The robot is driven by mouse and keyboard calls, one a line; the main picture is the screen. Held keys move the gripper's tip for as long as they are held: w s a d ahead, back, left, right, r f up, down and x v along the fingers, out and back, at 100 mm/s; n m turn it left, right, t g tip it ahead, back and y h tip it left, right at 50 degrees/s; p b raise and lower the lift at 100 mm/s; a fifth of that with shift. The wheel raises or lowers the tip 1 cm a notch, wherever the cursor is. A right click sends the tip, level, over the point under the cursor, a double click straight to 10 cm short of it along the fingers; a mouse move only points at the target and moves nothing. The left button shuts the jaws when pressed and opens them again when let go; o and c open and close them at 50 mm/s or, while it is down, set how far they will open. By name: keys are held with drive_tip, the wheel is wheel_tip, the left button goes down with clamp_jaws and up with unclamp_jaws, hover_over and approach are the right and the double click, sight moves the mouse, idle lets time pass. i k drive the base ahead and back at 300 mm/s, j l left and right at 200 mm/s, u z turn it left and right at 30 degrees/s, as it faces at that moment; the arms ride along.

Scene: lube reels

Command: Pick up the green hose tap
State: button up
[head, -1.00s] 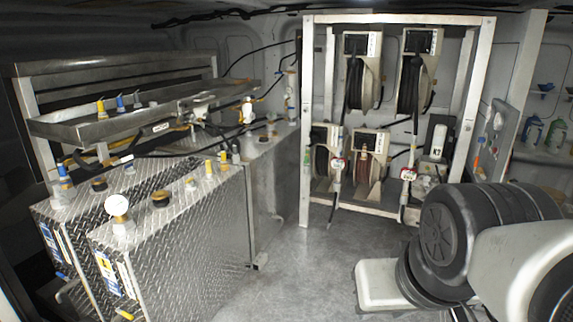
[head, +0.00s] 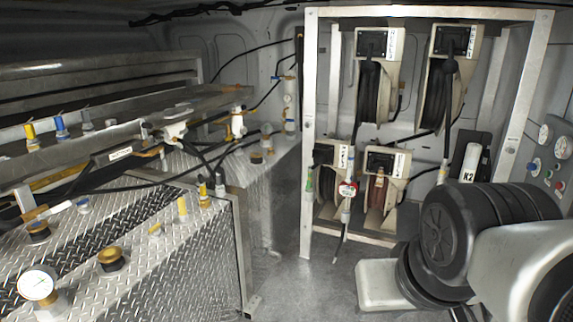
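A small green fitting (head: 310,184) shows beside the lower left reel (head: 330,190), close to the left post of the white reel frame. It is the only green hose part I can make out, and it is too small to tell its exact shape. My gripper is not in view. My arm, in white and dark grey, fills the lower right and hides part of the frame's lower right side.
The white reel frame (head: 308,120) holds several hose reels. Grey floor (head: 310,280) lies clear between the tanks and my arm.

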sight(310, 174)
drive_tip(key=i, duration=3.55)
drive_tip(key=l, duration=0.1)
